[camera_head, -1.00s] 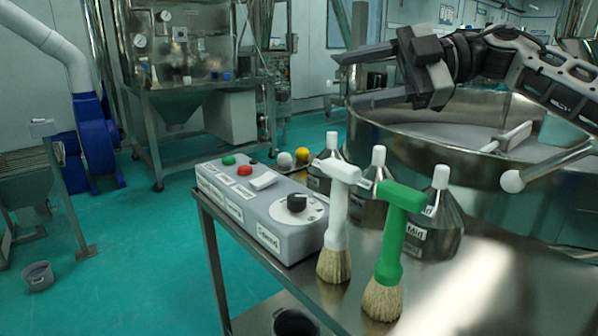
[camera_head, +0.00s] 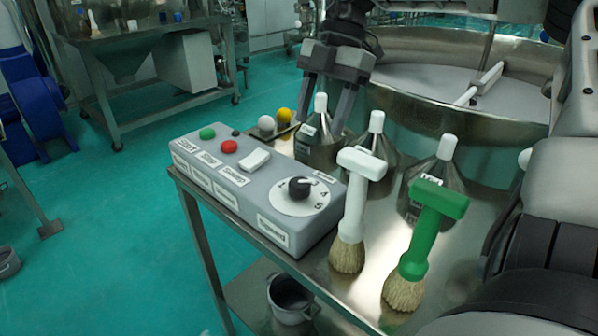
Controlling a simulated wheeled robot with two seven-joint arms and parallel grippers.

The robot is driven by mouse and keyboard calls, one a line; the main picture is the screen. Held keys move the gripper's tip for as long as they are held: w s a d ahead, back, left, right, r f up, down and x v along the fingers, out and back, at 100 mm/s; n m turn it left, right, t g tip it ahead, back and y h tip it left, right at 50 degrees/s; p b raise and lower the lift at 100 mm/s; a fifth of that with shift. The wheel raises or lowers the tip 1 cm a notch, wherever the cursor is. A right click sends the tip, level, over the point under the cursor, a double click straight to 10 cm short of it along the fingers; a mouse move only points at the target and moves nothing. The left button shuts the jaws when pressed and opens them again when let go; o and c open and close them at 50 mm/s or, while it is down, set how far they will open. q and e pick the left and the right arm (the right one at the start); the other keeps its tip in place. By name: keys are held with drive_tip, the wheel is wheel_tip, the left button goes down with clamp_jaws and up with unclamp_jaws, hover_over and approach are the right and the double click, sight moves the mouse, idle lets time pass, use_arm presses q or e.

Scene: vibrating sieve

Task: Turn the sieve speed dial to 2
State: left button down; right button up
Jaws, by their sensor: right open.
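The grey control box (camera_head: 250,185) stands on the metal table and carries the speed dial (camera_head: 299,188), a black knob on a white disc with numbers; 4 and 5 are readable, but the set number is too small to tell. The box also has a green button (camera_head: 207,133), a red button (camera_head: 229,146) and a white switch (camera_head: 255,160). My right gripper (camera_head: 325,112) is open with its fingers pointing down, behind and above the dial, close to the leftmost metal bottle. It touches neither the dial nor the box. My left gripper is not in view.
Several metal bottles with white caps, one of them the middle bottle (camera_head: 372,150), stand behind the box. A white brush (camera_head: 352,215) and a green brush (camera_head: 424,240) stand right of the dial. The round sieve (camera_head: 455,125) is behind. White and yellow balls (camera_head: 284,115) lie at the back.

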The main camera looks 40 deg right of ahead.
sight(301, 182)
drive_tip(key=p+x, duration=0.1)
drive_tip(key=x, duration=1)
drive_tip(key=shift+a+f, duration=0.2)
drive_tip(key=shift+f, duration=0.1)
drive_tip(key=shift+c, duration=0.4)
drive_tip(key=c, duration=0.9)
